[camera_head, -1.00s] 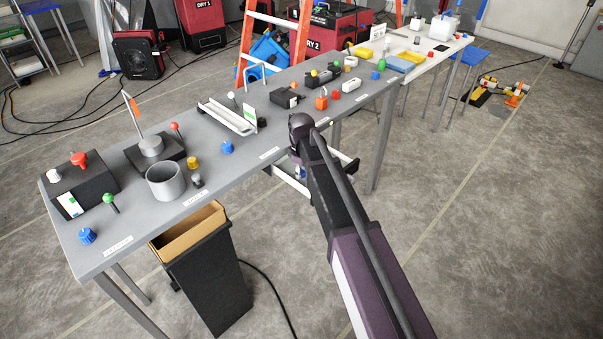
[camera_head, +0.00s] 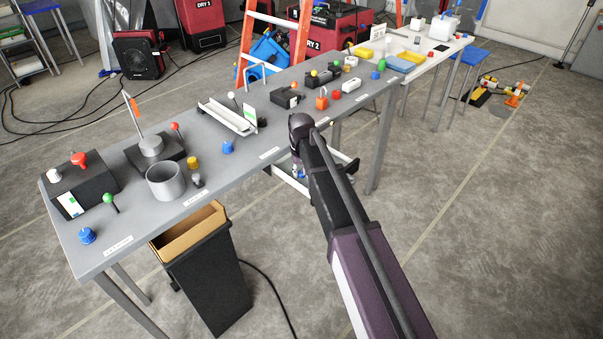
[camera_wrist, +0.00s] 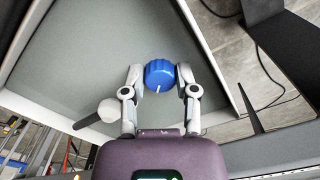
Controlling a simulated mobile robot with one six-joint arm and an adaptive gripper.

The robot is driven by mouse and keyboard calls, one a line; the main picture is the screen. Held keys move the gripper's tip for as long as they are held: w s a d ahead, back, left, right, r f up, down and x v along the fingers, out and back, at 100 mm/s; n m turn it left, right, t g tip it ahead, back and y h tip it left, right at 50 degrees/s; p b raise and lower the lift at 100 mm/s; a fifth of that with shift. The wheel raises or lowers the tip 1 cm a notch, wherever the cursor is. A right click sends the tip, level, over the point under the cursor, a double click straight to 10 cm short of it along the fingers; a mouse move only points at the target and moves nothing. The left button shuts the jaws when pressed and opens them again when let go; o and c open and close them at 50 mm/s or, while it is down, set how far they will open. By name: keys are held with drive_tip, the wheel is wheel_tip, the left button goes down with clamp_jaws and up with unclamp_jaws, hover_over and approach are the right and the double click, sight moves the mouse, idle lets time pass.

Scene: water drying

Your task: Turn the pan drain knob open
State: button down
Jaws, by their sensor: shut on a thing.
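The blue ribbed knob (camera_wrist: 159,73) shows in the wrist view, with a white pointer mark on its face that points down and slightly left. It sits over the grey pan floor (camera_wrist: 85,55), near the pan's right rim. My gripper (camera_wrist: 160,80) is shut on the knob, one finger at each side. In the head view my gripper (camera_head: 297,170) is low beside the grey table's front edge, above a white-rimmed frame; the knob is mostly hidden there.
A white-ended dark lever (camera_wrist: 109,110) lies left of my gripper in the wrist view. The pan's pale rim (camera_wrist: 205,50) runs along the right. The grey table (camera_head: 240,170) holds several knobs and fixtures. A black bin (camera_head: 213,280) stands below it.

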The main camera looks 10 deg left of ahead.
drive_tip(key=m, duration=0.4)
drive_tip(key=shift+a+m, duration=0.1)
drive_tip(key=shift+m, duration=2.2)
drive_tip(key=shift+c, duration=1.9)
unclamp_jaws()
